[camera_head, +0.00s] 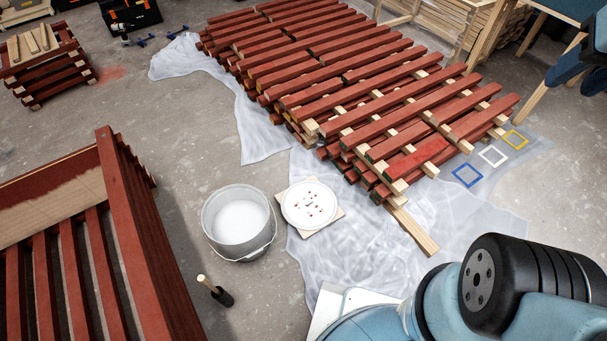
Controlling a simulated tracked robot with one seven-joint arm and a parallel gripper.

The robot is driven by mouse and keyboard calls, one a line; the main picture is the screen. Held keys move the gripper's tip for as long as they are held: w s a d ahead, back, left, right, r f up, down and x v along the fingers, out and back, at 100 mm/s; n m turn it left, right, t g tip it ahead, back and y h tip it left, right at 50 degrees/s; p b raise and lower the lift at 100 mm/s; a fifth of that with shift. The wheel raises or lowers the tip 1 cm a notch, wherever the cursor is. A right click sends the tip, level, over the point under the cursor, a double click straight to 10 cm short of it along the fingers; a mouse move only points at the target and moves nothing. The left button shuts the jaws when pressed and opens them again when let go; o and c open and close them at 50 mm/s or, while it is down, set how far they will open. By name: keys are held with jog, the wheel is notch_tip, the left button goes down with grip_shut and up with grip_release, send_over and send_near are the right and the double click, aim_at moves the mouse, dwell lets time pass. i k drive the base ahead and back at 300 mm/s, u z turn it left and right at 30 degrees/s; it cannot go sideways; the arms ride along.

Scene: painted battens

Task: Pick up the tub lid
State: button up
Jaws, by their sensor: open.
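The tub lid (309,205) is a round white disc with small red marks. It lies flat on a square pale wooden board (337,212), just right of the tub (232,245). The tub is grey-white and open, with white contents and a wire handle hanging at its front. The lid and tub look apart. Nothing covers the lid.
A large stack of red-painted battens (402,130) stands behind and right of the lid on plastic sheeting (440,215). A red slatted crate (125,210) is at left. A brush (222,297) stands below the tub. Bare concrete floor lies around the brush.

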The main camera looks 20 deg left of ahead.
aim_at(309, 206)
jog(key=u, duration=0.5)
jog(key=i, duration=0.95)
jog(key=u, duration=0.8)
